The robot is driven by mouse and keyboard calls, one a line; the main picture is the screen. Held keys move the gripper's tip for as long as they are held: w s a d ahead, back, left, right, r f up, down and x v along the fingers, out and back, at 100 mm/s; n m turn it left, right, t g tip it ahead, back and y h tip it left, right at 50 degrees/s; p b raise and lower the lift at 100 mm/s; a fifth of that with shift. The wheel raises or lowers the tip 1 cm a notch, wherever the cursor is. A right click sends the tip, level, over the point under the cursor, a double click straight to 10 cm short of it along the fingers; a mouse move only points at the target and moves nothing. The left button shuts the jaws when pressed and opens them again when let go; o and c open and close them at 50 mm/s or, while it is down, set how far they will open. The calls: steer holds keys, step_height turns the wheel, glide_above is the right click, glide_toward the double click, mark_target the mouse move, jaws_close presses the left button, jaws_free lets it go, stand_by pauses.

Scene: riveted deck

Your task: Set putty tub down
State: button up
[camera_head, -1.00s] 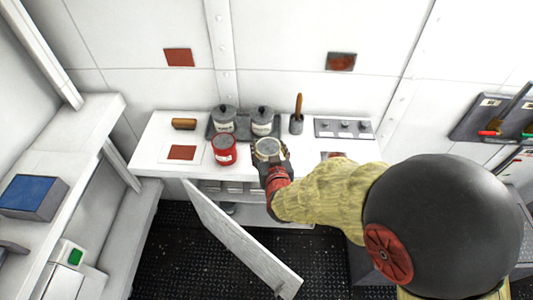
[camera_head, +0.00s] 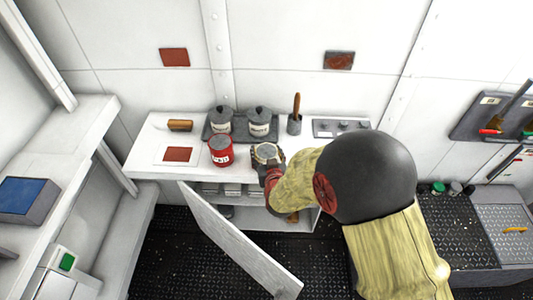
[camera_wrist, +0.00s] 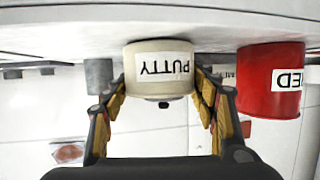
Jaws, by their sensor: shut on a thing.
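The putty tub is a pale cream tub (camera_head: 265,151) with a grey top, at the counter's front, right of the red tin (camera_head: 221,152). My gripper (camera_head: 266,163) is shut around it from the front. In the wrist view, which is upside down, the tub (camera_wrist: 160,85) sits between the two fingers with its PUTTY label facing the camera. Its base is at or very near the white counter (camera_wrist: 60,35); I cannot tell whether it touches. The red tin (camera_wrist: 268,85) stands close beside it, apart from the fingers.
Two lidded grey pots (camera_head: 258,120) stand on a dark tray behind. A brush in a grey cup (camera_head: 295,122) and a panel with knobs (camera_head: 340,128) are to the right. A square mat (camera_head: 179,154) lies left. A cabinet door (camera_head: 240,240) hangs open below.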

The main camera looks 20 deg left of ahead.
steer(key=shift+r, duration=0.1)
steer(key=o, duration=1.4)
steer(key=shift+f, duration=0.2)
steer(key=shift+r, duration=0.15)
steer(key=shift+s+d+r, duration=0.15)
steer(key=shift+s, duration=0.15)
steer(key=p+v, duration=0.2)
steer(key=v, duration=0.9)
steer(key=shift+s, duration=0.2)
steer(key=shift+d, duration=0.1)
